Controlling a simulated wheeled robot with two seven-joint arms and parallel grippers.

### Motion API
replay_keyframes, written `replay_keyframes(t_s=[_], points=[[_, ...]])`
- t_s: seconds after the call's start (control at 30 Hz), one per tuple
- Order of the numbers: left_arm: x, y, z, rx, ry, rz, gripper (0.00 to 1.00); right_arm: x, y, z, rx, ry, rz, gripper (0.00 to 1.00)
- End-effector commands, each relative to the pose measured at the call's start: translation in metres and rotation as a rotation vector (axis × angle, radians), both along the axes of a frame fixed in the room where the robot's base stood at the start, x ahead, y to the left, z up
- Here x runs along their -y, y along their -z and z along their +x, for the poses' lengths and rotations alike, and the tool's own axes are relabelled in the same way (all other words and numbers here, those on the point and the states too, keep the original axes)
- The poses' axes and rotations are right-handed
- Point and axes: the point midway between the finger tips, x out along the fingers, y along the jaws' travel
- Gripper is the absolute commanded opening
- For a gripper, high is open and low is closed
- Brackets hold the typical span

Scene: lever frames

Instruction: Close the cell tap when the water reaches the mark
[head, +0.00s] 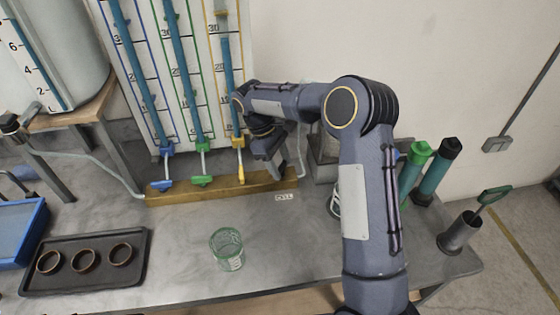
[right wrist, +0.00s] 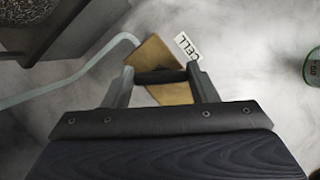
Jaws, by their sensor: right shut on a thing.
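My right gripper (head: 272,172) reaches down to the right end of a wooden bar (head: 220,187) at the foot of the tube board. In the right wrist view it is shut on a dark crossbar-like handle (right wrist: 160,76), the tap beside the white CELL label (right wrist: 187,46). The label also shows in the head view (head: 284,197). The gripper hides this tap in the head view. The cell's water level and mark cannot be made out. My left gripper is not in view.
Three blue-filled tubes have blue (head: 162,184), green (head: 202,180) and yellow (head: 241,172) taps. A clear beaker (head: 227,248) and a black tray (head: 90,284) with three rings stand in front. Green and dark bottles (head: 438,171) stand right of my arm.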

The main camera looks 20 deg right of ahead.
Motion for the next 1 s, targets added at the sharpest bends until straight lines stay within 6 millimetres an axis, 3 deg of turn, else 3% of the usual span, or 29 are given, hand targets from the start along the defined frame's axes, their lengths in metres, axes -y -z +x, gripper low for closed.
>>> replay_keyframes(t_s=[0.07, 0.1, 0.23, 0.57, 1.0], points=[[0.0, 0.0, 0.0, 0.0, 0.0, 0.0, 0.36, 0.0, 0.0, 0.0, 0.002, 0.0, -0.001, 0.3], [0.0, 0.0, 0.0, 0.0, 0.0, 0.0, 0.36, 0.0, 0.0, 0.0, 0.002, -0.001, -0.001, 0.58], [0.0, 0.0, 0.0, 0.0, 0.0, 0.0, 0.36, 0.0, 0.0, 0.0, 0.002, -0.001, -0.001, 0.75], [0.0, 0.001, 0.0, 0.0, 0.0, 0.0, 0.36, -0.001, -0.003, 0.002, 0.002, -0.002, -0.001, 0.75], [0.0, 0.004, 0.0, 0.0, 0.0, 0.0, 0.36, -0.017, -0.063, 0.021, 0.004, -0.001, -0.002, 0.75]])
